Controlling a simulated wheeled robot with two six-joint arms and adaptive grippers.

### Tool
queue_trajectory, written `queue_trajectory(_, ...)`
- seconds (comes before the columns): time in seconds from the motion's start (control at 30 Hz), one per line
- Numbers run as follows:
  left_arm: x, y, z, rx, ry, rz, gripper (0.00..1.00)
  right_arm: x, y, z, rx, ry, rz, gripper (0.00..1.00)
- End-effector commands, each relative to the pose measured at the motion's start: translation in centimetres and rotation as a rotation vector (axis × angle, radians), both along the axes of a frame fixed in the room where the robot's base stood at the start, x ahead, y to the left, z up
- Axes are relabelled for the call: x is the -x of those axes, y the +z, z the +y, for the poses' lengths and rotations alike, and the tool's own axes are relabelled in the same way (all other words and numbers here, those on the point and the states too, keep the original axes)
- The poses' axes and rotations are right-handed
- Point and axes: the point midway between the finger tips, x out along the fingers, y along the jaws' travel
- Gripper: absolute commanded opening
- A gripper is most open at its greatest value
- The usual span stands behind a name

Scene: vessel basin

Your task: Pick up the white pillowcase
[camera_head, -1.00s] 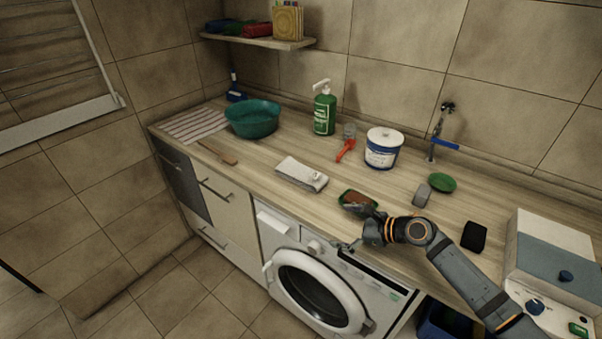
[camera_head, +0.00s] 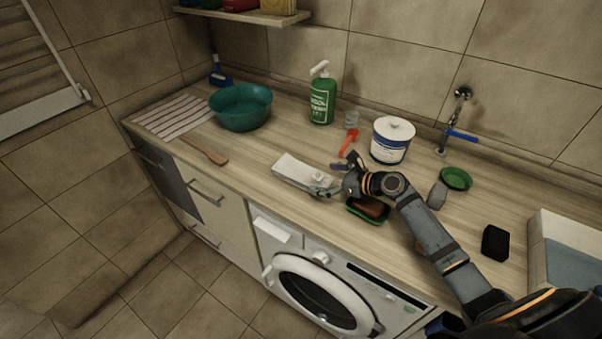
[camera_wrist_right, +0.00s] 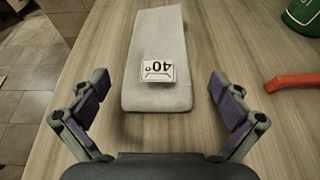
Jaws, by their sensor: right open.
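The white pillowcase (camera_head: 297,172) lies folded flat on the wooden counter, above the washing machine. In the right wrist view the folded pillowcase (camera_wrist_right: 156,40) runs away from me, with a small white "40" label near its close end. My right gripper (camera_head: 329,178) is at the right end of the pillowcase. In the right wrist view the right gripper (camera_wrist_right: 154,98) is open and empty, with its fingers spread to either side of the pillowcase's near end, not touching it. My left gripper is not in view.
A green dish with a brown block (camera_head: 368,210) sits under my right arm.

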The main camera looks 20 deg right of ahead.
Motion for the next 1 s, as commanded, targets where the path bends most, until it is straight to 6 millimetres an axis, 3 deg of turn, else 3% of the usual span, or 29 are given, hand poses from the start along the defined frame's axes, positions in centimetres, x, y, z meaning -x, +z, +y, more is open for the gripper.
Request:
queue_trajectory(0.13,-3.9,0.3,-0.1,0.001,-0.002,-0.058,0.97,-0.4,-0.2,0.4,0.001,0.002,0.001,1.00)
queue_trajectory(0.27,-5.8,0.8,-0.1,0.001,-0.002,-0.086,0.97,-1.2,-0.4,1.1,-0.003,0.001,0.001,1.00)
queue_trajectory(0.5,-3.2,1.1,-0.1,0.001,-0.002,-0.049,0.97,-3.9,-1.9,3.2,-0.001,0.001,0.002,1.00)
queue_trajectory(0.77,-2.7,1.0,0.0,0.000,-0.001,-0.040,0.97,-4.1,-2.2,3.4,0.004,0.002,0.001,1.00)
queue_trajectory(1.0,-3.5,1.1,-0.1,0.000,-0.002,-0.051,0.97,-4.1,-2.2,3.4,0.003,0.002,0.002,0.69)
